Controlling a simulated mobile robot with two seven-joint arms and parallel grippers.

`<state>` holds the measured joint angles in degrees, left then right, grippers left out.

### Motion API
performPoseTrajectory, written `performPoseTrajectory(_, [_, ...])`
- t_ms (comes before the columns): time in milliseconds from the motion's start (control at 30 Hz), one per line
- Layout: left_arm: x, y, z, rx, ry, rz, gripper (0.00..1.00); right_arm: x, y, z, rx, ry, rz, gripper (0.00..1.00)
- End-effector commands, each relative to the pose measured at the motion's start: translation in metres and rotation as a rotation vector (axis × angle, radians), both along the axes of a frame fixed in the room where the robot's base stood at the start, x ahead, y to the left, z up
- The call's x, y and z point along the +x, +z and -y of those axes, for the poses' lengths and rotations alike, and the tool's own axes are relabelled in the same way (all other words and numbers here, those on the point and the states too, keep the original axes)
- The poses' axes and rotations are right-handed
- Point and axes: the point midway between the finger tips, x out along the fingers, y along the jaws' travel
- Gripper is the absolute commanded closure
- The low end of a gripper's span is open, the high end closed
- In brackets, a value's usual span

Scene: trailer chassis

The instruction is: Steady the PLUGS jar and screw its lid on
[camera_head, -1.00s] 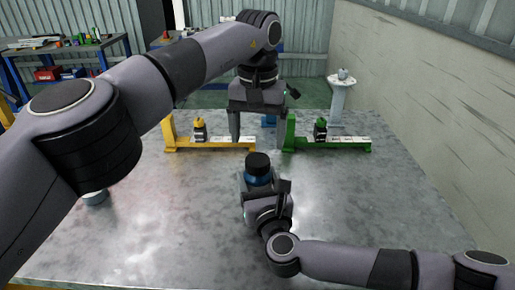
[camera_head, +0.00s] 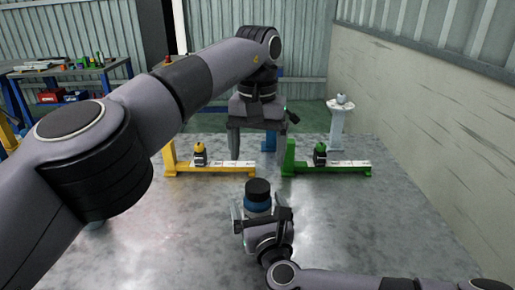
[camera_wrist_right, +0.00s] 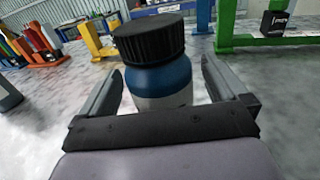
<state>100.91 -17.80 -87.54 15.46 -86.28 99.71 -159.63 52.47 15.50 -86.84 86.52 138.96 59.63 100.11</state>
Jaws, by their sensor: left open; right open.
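The jar (camera_head: 258,203) stands upright on the metal table, with a blue body and a black lid (camera_head: 258,187) sitting on its top. In the right wrist view the jar (camera_wrist_right: 165,82) shows a blue upper part, a pale lower part and the ribbed black lid (camera_wrist_right: 148,40); no lettering is readable. My right gripper (camera_head: 262,212) is open, with one finger on each side of the jar and visible gaps in the wrist view. My left gripper (camera_head: 256,155) is open and empty, pointing down behind and above the jar as seen in the head view.
A yellow stand (camera_head: 225,170) and a green stand (camera_head: 335,170) stand behind the jar, each with a small dark item on it. A white pedestal (camera_head: 338,125) is at the back right. The table right of the jar is clear.

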Motion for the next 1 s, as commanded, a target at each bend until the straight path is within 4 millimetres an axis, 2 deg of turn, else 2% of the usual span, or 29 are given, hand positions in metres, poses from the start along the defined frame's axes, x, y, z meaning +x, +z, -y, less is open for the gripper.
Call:
performPoseTrajectory(167, [0.000,0.000,0.000,0.000,0.000,0.000,0.14,-0.011,-0.002,0.003,0.001,0.000,-0.003,0.01])
performPoseTrajectory(600, [0.000,-0.002,0.000,0.000,0.000,0.000,0.14,-0.062,-0.001,0.015,0.001,0.000,-0.002,0.01])
performPoseTrajectory(1000, [0.000,-0.002,0.000,0.000,0.000,0.000,0.14,-0.069,0.000,0.017,-0.001,-0.001,-0.001,0.01])
